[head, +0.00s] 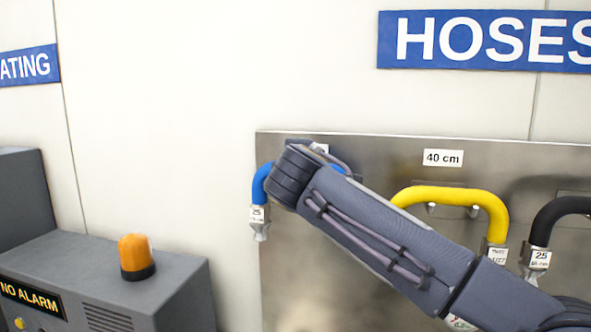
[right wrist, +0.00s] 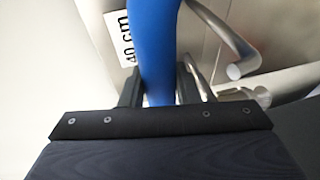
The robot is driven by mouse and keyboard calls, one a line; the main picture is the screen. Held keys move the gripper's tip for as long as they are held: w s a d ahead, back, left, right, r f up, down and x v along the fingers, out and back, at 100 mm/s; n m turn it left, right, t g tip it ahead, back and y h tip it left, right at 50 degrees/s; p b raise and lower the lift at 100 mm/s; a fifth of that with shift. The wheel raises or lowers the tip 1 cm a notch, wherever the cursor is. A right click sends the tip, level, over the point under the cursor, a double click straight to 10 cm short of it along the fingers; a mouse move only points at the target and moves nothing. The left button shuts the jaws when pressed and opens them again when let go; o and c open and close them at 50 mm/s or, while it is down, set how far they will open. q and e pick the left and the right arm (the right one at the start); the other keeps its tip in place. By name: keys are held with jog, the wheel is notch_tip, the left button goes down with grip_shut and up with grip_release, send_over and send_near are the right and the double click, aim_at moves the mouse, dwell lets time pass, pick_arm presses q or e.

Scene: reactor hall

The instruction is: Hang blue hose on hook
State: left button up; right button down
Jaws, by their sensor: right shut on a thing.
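The blue hose (head: 262,183) is at the left end of the steel panel in the head view, with a tagged metal fitting (head: 259,222) hanging at its left end. My right forearm and wrist cover most of it. In the right wrist view the blue hose (right wrist: 155,50) runs between the fingers of my right gripper (right wrist: 160,88), which is shut on it. A bent metal hook peg (right wrist: 236,68) shows just right of the hose, apart from it in the picture. Whether the hose rests on any hook is hidden. My left gripper is not in view.
A yellow hose (head: 485,200) hangs on pegs right of my forearm, under a "40 cm" label (head: 443,158). A black hose (head: 545,222) is further right. The steel panel (head: 370,155) is on the wall. A grey cabinet (head: 180,275) with an orange beacon (head: 136,256) stands left.

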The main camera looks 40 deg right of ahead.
jog(key=shift+w+d, duration=0.25)
jog(key=shift+d, duration=0.05)
jog(key=shift+f+b, duration=1.3)
jog(key=shift+f, duration=0.05)
jog(key=c, duration=1.1)
grip_release()
jog(key=shift+o, duration=0.4)
jog(key=shift+f, duration=0.15)
jog(key=shift+s+a, duration=0.1)
